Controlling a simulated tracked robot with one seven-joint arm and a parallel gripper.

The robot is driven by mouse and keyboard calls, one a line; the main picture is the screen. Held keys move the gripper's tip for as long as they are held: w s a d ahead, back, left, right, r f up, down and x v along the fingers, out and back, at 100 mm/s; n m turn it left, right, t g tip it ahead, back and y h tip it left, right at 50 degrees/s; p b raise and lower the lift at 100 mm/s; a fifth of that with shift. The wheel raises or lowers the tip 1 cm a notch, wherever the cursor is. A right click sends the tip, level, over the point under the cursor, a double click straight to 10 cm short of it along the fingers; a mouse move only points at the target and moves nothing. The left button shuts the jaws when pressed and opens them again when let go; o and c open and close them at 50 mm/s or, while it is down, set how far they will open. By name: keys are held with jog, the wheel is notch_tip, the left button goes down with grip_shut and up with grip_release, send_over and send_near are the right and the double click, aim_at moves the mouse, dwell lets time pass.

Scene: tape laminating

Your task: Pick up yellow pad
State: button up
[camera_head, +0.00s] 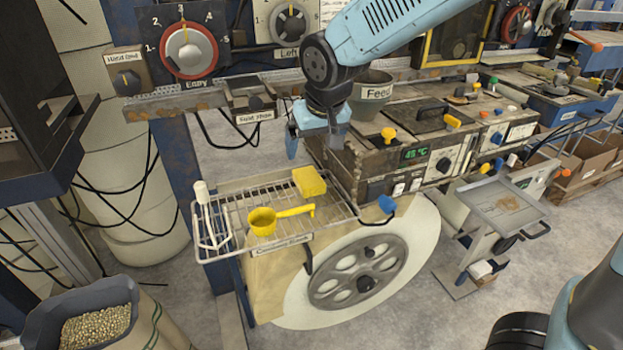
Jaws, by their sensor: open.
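The yellow pad (309,181) is a small block lying on the wire rack (234,194), near its back right corner. My gripper (308,148) hangs above and behind the pad, pointing down, with its fingers apart. It is empty and does not touch the pad. My blue arm reaches in from the top of the view.
A yellow scoop (263,220) lies on the rack in front of the pad, its handle pointing right. A white-handled brush or similar tool (202,193) is at the rack's left end. The machine (395,165) with the 45 °C display stands close to the right of my gripper. A grey funnel (371,92) stands behind.

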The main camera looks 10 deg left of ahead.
aim_at(309, 177)
jog(key=x, duration=1.3)
jog(key=shift+w+d+f, duration=0.15)
jog(key=shift+w+d, duration=0.15)
jog(key=shift+d, duration=0.05)
